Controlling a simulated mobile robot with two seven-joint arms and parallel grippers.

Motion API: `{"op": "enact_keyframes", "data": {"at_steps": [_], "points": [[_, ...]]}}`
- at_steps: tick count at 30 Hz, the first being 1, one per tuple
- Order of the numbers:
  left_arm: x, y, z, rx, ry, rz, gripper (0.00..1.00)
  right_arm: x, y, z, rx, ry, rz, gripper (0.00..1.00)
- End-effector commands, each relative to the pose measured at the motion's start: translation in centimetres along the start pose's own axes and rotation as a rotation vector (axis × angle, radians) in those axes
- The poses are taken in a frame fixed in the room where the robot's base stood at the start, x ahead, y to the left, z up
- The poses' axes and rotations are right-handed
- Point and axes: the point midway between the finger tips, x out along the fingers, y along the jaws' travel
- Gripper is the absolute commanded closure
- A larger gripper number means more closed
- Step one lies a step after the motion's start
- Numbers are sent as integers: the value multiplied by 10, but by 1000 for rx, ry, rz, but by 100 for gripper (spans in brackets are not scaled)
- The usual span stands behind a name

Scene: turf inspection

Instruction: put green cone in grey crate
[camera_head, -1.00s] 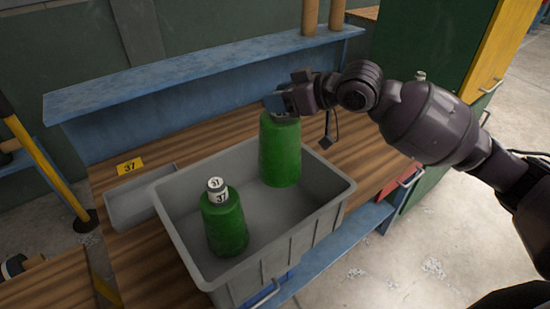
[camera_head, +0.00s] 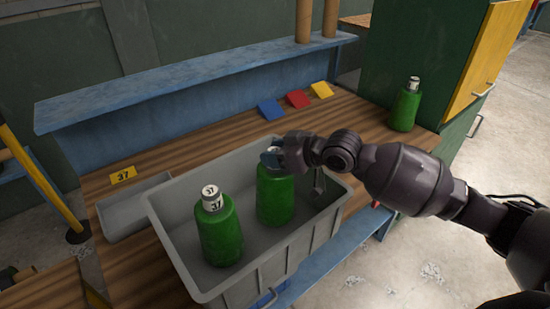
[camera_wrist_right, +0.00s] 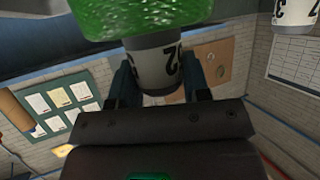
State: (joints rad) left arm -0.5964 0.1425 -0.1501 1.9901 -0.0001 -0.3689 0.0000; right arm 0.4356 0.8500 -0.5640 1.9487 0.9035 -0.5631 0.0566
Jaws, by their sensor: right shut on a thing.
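My right gripper (camera_head: 272,157) is shut on the white top of a green cone (camera_head: 275,197). It holds this cone upright inside the grey crate (camera_head: 178,257), towards the right. I cannot tell whether its base touches the crate floor. In the right wrist view the held cone (camera_wrist_right: 150,14) shows its green body and white numbered neck between the fingers. A second green cone (camera_head: 219,238), with a white top marked 37, stands in the crate to the left. A third green cone (camera_head: 405,110) stands on the bench at the right. My left gripper is not in view.
A shallow grey tray (camera_head: 113,232) and a yellow 37 tag (camera_head: 123,175) lie left of the crate. Blue (camera_head: 270,108), red (camera_head: 298,99) and yellow (camera_head: 321,90) tiles lie behind it. A blue raised shelf (camera_head: 190,80) runs along the back. Bench right of the crate is partly clear.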

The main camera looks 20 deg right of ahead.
Motion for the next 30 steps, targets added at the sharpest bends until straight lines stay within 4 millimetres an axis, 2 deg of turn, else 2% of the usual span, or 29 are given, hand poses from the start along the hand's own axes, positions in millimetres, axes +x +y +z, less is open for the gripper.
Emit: {"op": "enact_keyframes", "data": {"at_steps": [4, 16, 17, 21, 22, 30], "points": [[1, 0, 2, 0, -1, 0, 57, 6, 0, 12, 0, 5, 0, 100], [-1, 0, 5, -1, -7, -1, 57, 7, 0, 15, -2, 5, 0, 100], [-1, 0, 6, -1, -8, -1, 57, 7, 0, 18, 0, 1, 0, 55], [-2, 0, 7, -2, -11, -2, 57, 7, 0, 17, -1, 1, 0, 34], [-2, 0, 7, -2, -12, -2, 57, 7, 0, 17, -1, 1, 0, 31], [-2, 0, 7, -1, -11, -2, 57, 7, 0, 16, -1, 1, 0, 31]]}}
